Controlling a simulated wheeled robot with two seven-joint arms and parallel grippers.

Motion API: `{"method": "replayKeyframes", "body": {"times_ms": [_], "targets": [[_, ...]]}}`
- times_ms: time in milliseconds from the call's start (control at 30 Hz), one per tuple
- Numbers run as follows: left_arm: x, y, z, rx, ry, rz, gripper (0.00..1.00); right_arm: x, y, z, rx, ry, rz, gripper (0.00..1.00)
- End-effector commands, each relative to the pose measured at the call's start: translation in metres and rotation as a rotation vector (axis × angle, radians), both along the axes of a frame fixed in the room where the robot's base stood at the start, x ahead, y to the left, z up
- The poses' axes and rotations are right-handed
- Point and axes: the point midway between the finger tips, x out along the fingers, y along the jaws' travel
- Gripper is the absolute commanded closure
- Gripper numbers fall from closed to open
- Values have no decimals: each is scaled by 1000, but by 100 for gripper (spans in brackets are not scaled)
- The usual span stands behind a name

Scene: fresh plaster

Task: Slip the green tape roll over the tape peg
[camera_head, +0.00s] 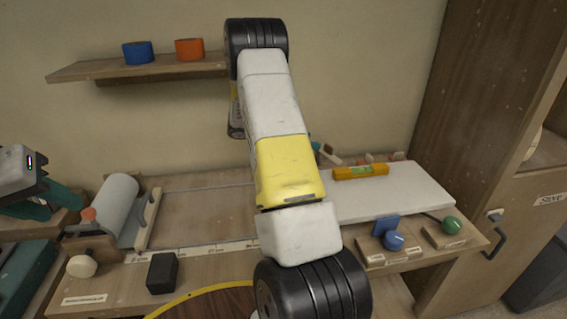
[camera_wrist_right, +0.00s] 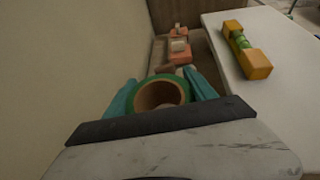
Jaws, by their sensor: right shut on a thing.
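The green tape roll (camera_wrist_right: 160,94) sits between the two teal fingers of my right gripper (camera_wrist_right: 162,95) in the right wrist view, its round opening facing the camera. The gripper is shut on it. In the head view my right arm covers the roll and most of that gripper; only a bit of teal shows beside the arm. My left gripper (camera_head: 52,196) is at the left edge, partly cut off, and its opening is unclear. I cannot make out the tape peg in either view.
A wall shelf (camera_head: 90,69) holds a blue roll (camera_head: 138,52) and an orange roll (camera_head: 189,49). A yellow level (camera_head: 360,172) lies on a white board (camera_head: 405,190); it also shows in the wrist view (camera_wrist_right: 247,50). A black block (camera_head: 162,273) stands near the bench front.

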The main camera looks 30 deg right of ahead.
Motion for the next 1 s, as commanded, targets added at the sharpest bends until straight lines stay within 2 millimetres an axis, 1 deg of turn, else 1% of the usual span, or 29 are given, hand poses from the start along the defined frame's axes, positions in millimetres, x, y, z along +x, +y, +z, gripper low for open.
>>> {"method": "replayKeyframes", "body": {"times_ms": [33,167,300,400,633,833,1000], "targets": [[0,0,0,0,0,0,64,-3,-5,-5,0,0,-14,76],[0,0,0,0,0,0,64,-7,-11,-19,1,2,-27,76],[0,0,0,0,0,0,64,-7,-11,-47,2,3,-28,76],[0,0,0,0,0,0,64,-7,-11,-62,1,1,-27,76],[0,0,0,0,0,0,64,-7,-11,-80,1,1,-28,76],[0,0,0,0,0,0,64,-7,-11,-108,0,0,-27,76],[0,0,0,0,0,0,64,-7,-11,-109,0,-2,-27,76]]}}
